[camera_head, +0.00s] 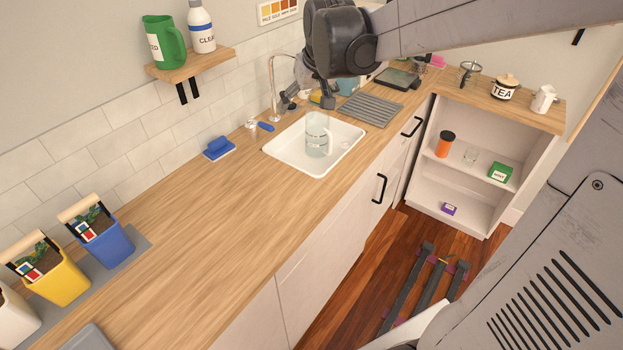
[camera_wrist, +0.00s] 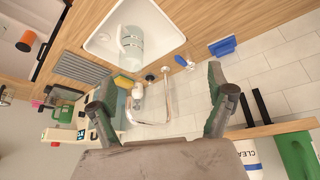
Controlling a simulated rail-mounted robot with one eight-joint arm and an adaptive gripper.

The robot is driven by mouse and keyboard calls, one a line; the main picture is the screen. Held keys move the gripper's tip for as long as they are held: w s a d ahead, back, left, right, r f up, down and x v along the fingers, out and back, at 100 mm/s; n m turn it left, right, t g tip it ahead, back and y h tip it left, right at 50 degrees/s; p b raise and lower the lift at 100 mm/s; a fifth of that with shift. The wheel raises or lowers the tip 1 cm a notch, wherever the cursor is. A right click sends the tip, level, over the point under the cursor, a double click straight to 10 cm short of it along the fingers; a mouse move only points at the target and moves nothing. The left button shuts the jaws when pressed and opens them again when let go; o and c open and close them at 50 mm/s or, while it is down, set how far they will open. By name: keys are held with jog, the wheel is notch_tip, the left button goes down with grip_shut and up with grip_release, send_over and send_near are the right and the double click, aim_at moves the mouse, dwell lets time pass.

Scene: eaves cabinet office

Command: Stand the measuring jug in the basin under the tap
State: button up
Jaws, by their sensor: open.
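The measuring jug (camera_head: 317,138) is clear and pale with markings. It stands upright in the white basin (camera_head: 347,148), and it also shows in the wrist view (camera_wrist: 132,45). The chrome tap (camera_head: 272,85) rises from the counter behind the basin; its curved pipe shows in the wrist view (camera_wrist: 168,100). My gripper (camera_head: 307,101) is open and empty, above the back of the basin near the tap. Its two fingers are wide apart in the wrist view (camera_wrist: 160,80), with the jug beyond them and apart from them.
A grey drying mat (camera_head: 370,110) lies to the right. A wall shelf (camera_head: 190,66) holds a green jug and a cleaner bottle. The counter front-left of the basin is clear.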

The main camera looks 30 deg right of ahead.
jog(key=s+a+f, duration=0.1)
jog(key=s+a, duration=0.4)
jog(key=s, duration=0.7)
jog(key=s+a+f+t, duration=0.1)
jog(key=s+a, duration=0.4)
jog(key=s, duration=0.7)
jog(key=shift+n+t+y, duration=0.3)
notch_tip(320, 180, down, 6)
jog(key=b, duration=0.6)
